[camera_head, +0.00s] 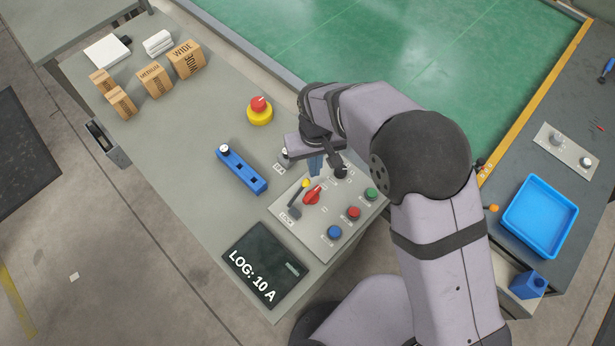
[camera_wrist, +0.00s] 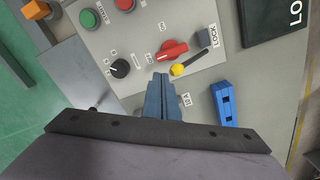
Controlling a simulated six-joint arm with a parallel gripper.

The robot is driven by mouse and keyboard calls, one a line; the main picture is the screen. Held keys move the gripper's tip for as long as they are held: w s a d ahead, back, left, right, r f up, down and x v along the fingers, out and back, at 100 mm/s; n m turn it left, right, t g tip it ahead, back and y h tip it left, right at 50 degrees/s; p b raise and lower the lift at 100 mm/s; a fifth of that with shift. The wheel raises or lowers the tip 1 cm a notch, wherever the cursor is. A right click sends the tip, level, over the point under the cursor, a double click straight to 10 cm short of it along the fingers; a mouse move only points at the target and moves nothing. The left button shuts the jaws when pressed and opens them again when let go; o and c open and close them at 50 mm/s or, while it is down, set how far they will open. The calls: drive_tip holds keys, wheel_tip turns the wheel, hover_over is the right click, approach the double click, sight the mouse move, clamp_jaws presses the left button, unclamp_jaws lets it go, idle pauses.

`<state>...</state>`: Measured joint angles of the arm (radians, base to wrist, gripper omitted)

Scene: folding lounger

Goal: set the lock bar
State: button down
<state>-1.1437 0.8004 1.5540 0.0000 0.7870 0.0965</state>
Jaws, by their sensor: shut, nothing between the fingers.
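The dark lever (camera_head: 296,204) with a yellow knob (camera_head: 304,184) stands on the grey control panel (camera_head: 318,240), beside a label that reads LOCK in the wrist view. There the lever's dark block (camera_wrist: 204,38) and yellow knob (camera_wrist: 177,70) are clear. My gripper (camera_head: 315,172) is above the panel's upper left part. Its blue fingers (camera_wrist: 161,77) are shut and empty, with the tips just beside the yellow knob in the wrist view. I cannot tell the height gap. A red rotary switch (camera_head: 312,195) sits close to the knob.
The panel also carries a black dial (camera_wrist: 120,68) and green (camera_head: 371,194), red (camera_head: 353,213) and blue (camera_head: 334,232) buttons. A blue slotted bar (camera_head: 241,168), an emergency button (camera_head: 259,111) and a LOG display (camera_head: 266,264) surround it. Bench space left of the bar is clear.

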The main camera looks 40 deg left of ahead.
sight(298, 193)
drive_tip(key=shift+f+b, duration=1.15)
drive_tip(key=shift+f, duration=0.85)
drive_tip(key=shift+s, duration=0.45)
